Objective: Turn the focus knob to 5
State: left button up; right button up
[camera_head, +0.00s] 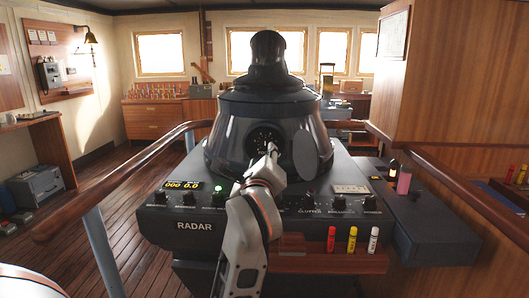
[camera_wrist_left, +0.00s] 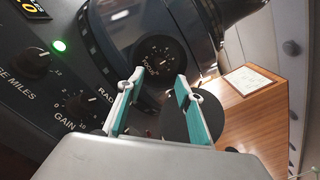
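The focus knob (camera_head: 264,138) is a dark round dial with pale scale marks, on the front of the black radar housing (camera_head: 228,130). It also shows in the left wrist view (camera_wrist_left: 161,52). Its setting is too small to read. My left gripper (camera_head: 272,152) is in front of the dial and partly covers its lower part in the head view. In the left wrist view, the two teal-padded fingers are spread apart and nothing is between them. The knob shows just beyond the fingertips; I cannot tell whether they touch it. My right gripper is not in view.
The radar console has a row of knobs, including gain and range miles (camera_wrist_left: 30,63), and a lit green lamp (camera_wrist_left: 59,46). Red, yellow and white markers (camera_head: 352,239) stand at the front right. A wooden rail (camera_head: 110,185) runs along the left.

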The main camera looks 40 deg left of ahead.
pick_arm(q)
jog(key=shift+v, duration=1.55)
jog(key=shift+a, duration=0.1)
